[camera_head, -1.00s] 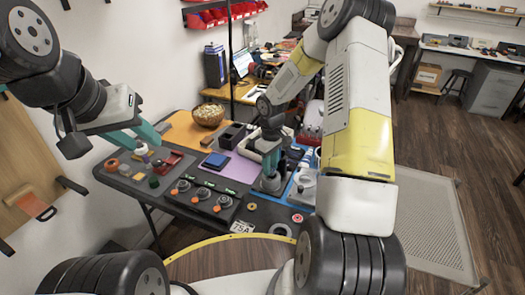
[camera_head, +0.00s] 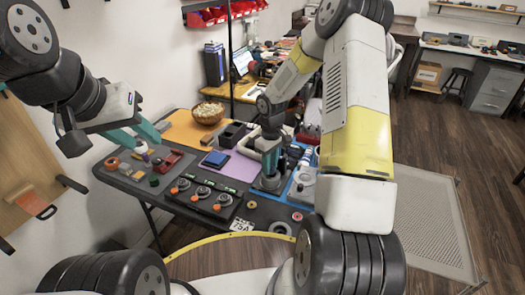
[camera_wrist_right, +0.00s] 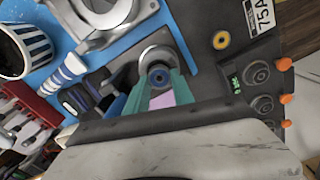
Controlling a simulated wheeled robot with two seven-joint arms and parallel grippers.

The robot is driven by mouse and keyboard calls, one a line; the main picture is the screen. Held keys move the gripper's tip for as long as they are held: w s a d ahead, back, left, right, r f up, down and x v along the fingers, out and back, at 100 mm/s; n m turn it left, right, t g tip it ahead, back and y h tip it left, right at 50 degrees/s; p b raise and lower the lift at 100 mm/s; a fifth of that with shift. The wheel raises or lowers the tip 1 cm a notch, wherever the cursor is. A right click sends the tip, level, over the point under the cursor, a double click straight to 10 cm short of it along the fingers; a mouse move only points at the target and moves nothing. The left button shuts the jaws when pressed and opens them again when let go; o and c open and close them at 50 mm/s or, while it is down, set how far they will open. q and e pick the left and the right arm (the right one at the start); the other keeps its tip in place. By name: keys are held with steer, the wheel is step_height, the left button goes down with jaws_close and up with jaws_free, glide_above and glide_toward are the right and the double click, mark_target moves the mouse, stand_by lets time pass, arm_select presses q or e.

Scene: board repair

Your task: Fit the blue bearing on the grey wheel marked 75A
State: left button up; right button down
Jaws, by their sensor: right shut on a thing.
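My right gripper (camera_wrist_right: 164,92) points down over the work table, its teal fingers shut on the blue bearing (camera_wrist_right: 158,77), a small dark blue ring. A grey rounded part (camera_wrist_right: 157,56) shows right behind the bearing in the wrist view. I cannot tell whether they touch. A white card marked 75A (camera_head: 242,225) lies near the table's front edge; it also shows in the right wrist view (camera_wrist_right: 264,15). No mark is readable on any wheel. My left gripper (camera_head: 139,135) is open and empty, above the grey tray at the left.
A yellow ring (camera_wrist_right: 221,40) lies on the dark surface near the card. A dark box with orange knobs (camera_head: 203,196) stands along the front. A blue mat (camera_wrist_right: 40,75) holds a large pale metal part (camera_wrist_right: 105,14) and a striped cup (camera_wrist_right: 27,42). A wooden bowl (camera_head: 208,113) stands farther back.

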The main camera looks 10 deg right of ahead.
steer(key=shift+f, duration=0.7)
stand_by(1.3)
steer(key=shift+s+f, duration=0.2)
steer(key=shift+f, duration=0.1)
stand_by(0.9)
steer(key=c, duration=1)
jaws_free()
steer(key=shift+c, duration=1.2)
steer(key=shift+o, duration=1.6)
steer(key=shift+a+r, duration=0.15)
steer(key=shift+r, duration=0.4)
steer(key=shift+w+d+r, duration=0.1)
steer(key=shift+r, duration=1.45)
steer(key=shift+w+d+r, duration=0.1)
steer(key=shift+r, duration=1.45)
